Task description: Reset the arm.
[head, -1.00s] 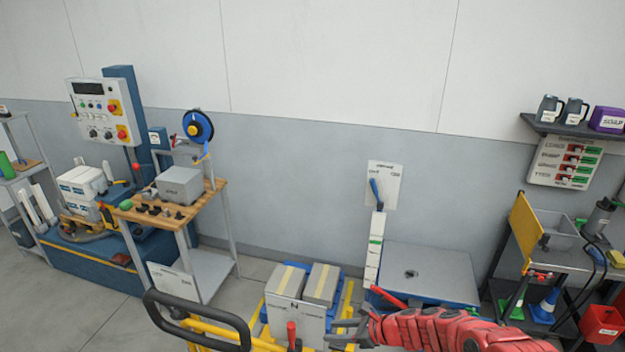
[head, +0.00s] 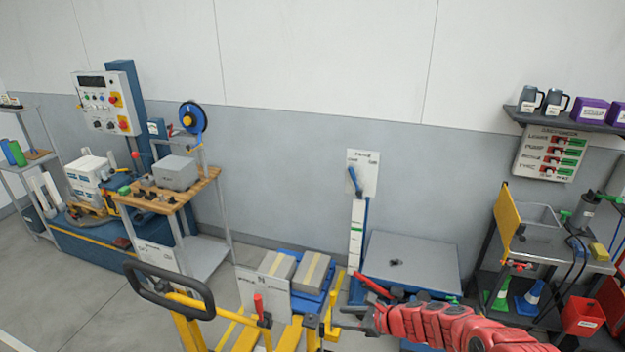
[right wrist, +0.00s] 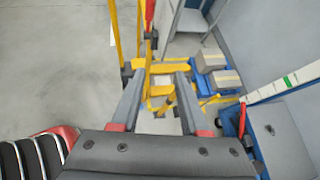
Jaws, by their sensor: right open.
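My right arm in red reaches in from the lower right of the head view. My right gripper (head: 338,328) is open and empty, beside the yellow pallet truck. In the right wrist view the two grey fingers of the gripper (right wrist: 158,108) are spread apart, with yellow truck parts seen between and beyond them. A red lever (head: 258,307) rises from the yellow truck, left of the gripper. My left gripper is not in view.
The pallet truck's black handle (head: 169,287) stands at the front. Two grey boxes (head: 313,270) lie on a blue pallet. A grey-topped platform (head: 411,263) is behind my arm. A wooden-topped bench (head: 198,190) is left, a dark cart (head: 541,245) right. Floor at lower left is clear.

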